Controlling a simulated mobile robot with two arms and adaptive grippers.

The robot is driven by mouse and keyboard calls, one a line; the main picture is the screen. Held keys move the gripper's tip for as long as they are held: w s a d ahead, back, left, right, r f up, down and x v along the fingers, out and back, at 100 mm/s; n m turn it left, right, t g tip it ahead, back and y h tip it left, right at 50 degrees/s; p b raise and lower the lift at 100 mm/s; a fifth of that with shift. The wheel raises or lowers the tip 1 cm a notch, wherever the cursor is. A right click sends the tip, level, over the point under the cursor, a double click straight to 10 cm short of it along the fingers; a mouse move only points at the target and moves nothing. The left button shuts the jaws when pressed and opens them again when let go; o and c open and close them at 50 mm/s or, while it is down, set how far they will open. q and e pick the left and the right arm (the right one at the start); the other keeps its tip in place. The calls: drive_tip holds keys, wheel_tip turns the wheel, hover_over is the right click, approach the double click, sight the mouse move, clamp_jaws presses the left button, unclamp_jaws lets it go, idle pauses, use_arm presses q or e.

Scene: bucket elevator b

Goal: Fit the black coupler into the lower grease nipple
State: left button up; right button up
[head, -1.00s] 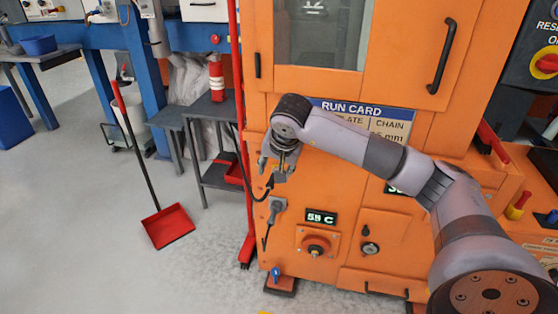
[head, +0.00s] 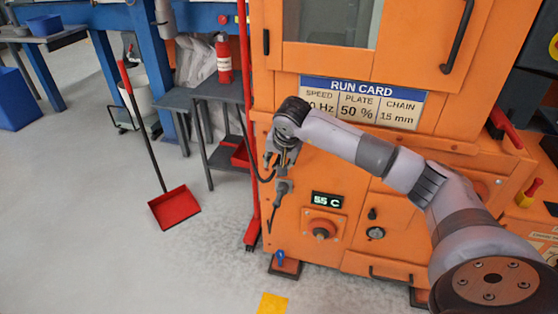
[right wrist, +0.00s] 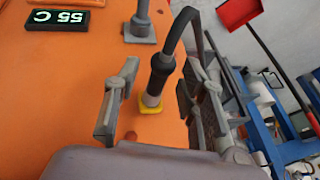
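The black coupler (right wrist: 161,66) stands between the fingers of my right gripper (right wrist: 160,102) in the right wrist view. Its pale lower end meets a small yellow square base (right wrist: 151,107) on the orange panel. I cannot tell whether it is seated there. The fingers are open, with a gap showing on each side of the coupler. A dark hose (right wrist: 184,17) bends from its top towards the right finger. No lower grease nipple can be made out. My left gripper is out of view.
A grey fitting with a cable (head: 283,187) is close below my right gripper, and a 55 C display (head: 327,200) is to its right. A red pole (head: 246,100) runs along the machine's left edge. A grey side table (head: 205,95) and red dustpan (head: 174,207) stand left.

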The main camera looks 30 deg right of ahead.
clamp_jaws()
idle(0.4)
drive_tip(key=shift+s+a, duration=0.45)
drive_tip(key=shift+a, duration=0.1)
idle(0.6)
drive_tip(key=shift+s+a+p, duration=0.45)
drive_tip(key=shift+s+a, duration=0.75)
drive_tip(key=shift+a, duration=0.2)
drive_tip(key=shift+a, duration=0.1)
drive_tip(key=shift+s+a, duration=1.35)
drive_tip(key=shift+a, duration=0.1)
